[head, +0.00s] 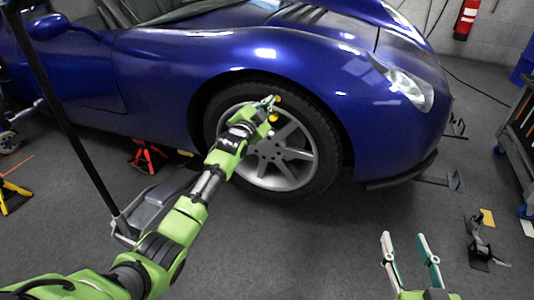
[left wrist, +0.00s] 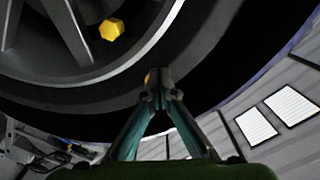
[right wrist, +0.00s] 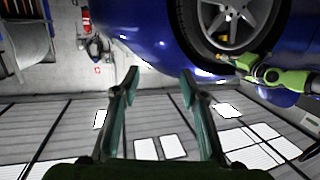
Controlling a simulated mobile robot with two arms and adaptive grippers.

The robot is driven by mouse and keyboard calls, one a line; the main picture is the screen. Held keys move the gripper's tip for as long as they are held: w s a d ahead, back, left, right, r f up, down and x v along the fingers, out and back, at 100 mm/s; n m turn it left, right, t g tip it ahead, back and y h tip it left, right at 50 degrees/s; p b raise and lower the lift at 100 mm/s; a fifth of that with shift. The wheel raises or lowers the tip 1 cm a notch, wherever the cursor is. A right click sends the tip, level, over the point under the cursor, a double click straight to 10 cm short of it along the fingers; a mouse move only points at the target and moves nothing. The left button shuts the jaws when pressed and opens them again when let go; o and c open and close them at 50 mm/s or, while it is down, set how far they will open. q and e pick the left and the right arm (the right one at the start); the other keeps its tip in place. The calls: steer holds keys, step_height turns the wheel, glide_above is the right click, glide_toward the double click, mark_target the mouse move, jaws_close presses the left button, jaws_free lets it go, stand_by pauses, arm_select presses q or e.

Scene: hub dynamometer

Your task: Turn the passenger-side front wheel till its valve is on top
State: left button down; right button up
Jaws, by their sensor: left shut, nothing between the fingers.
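The front wheel (head: 296,148) of the blue car has a dark tyre and silver spokes. It also shows in the left wrist view (left wrist: 60,82) and the right wrist view (right wrist: 237,22). My left gripper (head: 269,102) is at the wheel's upper rim. Its fingertips (left wrist: 159,78) are together and empty. A yellow hexagonal piece (left wrist: 110,29) stands at the wheel, apart from the fingers. A smaller yellow bit (left wrist: 148,77) is partly hidden behind the fingertips. I cannot tell which yellow piece is the valve. My right gripper (head: 404,238) is open and empty, away from the wheel.
The blue car body (head: 150,75) arches over the wheel. A grey floor jack (head: 155,200) and a red stand (head: 148,158) are left of the wheel. A metal fixture (head: 480,245) lies at the right. A tool cart (head: 515,140) stands at the right edge.

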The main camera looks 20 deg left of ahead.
arm_select(q)
steer(key=shift+w+b, duration=0.35)
arm_select(e)
steer(key=r, duration=0.1)
steer(key=r+t, duration=0.1)
steer(key=r, duration=0.1)
steer(key=shift+w+a+r+t+y, duration=0.2)
steer(key=shift+a+r+t+y, duration=0.1)
stand_by(0.5)
arm_select(q)
steer(key=shift+r, duration=0.1)
arm_select(e)
steer(key=shift+r, duration=0.1)
arm_select(q)
steer(key=shift+a, duration=0.15)
steer(key=shift+a+r, duration=0.1)
steer(key=shift+a, duration=0.2)
arm_select(e)
steer(key=shift+d+f+g, duration=0.2)
steer(key=shift+f+g, duration=0.2)
steer(key=shift+f, duration=0.7)
arm_select(q)
steer(key=shift+a, duration=0.15)
arm_select(e)
steer(key=shift+s+f, duration=0.1)
